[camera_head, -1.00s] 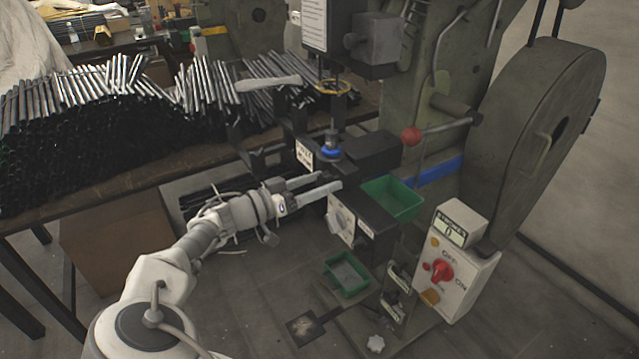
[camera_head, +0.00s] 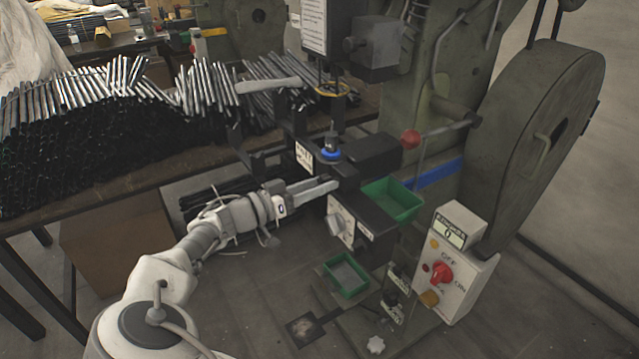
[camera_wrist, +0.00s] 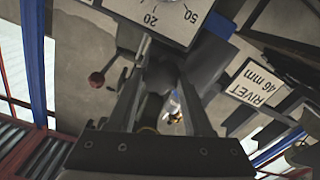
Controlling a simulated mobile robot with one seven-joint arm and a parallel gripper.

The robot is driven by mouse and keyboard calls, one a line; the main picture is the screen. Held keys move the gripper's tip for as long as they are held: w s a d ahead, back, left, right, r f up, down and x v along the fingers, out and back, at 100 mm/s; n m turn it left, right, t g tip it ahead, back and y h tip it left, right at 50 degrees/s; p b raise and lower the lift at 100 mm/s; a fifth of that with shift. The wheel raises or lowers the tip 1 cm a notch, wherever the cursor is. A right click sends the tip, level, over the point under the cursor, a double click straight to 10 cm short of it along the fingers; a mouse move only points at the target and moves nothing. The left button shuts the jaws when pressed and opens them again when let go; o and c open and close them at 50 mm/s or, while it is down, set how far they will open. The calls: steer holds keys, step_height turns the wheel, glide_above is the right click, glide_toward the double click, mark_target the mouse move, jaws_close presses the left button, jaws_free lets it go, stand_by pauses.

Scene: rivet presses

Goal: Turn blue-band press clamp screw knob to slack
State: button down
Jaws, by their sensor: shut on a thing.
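The press with the blue band (camera_head: 438,173) fills the right half of the head view. My gripper (camera_head: 335,186) reaches in from the left to the front of its lower tooling, between the rivet label and the dial box. The fingers are close together. In the wrist view, my gripper (camera_wrist: 163,80) has its two fingers on either side of a dark, blurred round knob (camera_wrist: 161,73), and it is shut on it. The knob's marks cannot be read, and in the head view the fingers hide it.
A dial box (camera_head: 341,221) sits just below my fingers. A rivet label (camera_head: 303,154) is just above. Green trays (camera_head: 393,199) (camera_head: 346,276) stand right and below. A white control box (camera_head: 456,262) is at lower right. Rods (camera_head: 90,140) are piled on the left table.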

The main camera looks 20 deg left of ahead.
steer(key=shift+f+n+p, duration=0.2)
steer(key=shift+n+p, duration=3)
steer(key=shift+n, duration=5.1)
steer(key=shift+f+n+p, duration=0.2)
steer(key=shift+n+p, duration=2.95)
steer(key=shift+n, duration=5.15)
steer(key=shift+c, duration=1.5)
jaws_free()
steer(key=shift+s, duration=0.15)
